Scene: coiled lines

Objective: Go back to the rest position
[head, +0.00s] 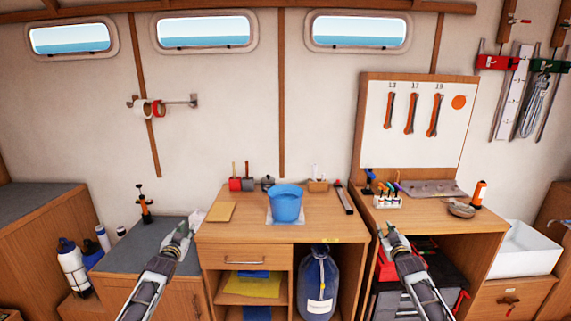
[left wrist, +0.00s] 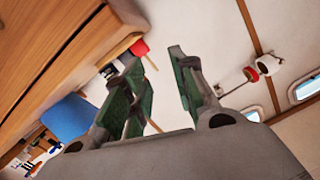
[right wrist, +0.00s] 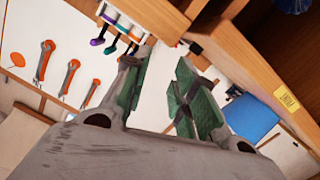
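My left gripper (head: 181,231) is in front of the left end of the wooden workbench (head: 240,230) in the head view. In the left wrist view its two fingers (left wrist: 158,80) stand apart with nothing between them. Neither gripper touches anything that I can see.
A blue bucket (head: 286,205) stands on a white sheet on the workbench. A tan pad (head: 221,212) lies at its left. A blue bag (head: 317,285) sits below. The right cabinet (head: 445,228) carries small bottles (head: 387,202) and a wrench board (head: 415,125). A white bin (head: 525,250) is far right.

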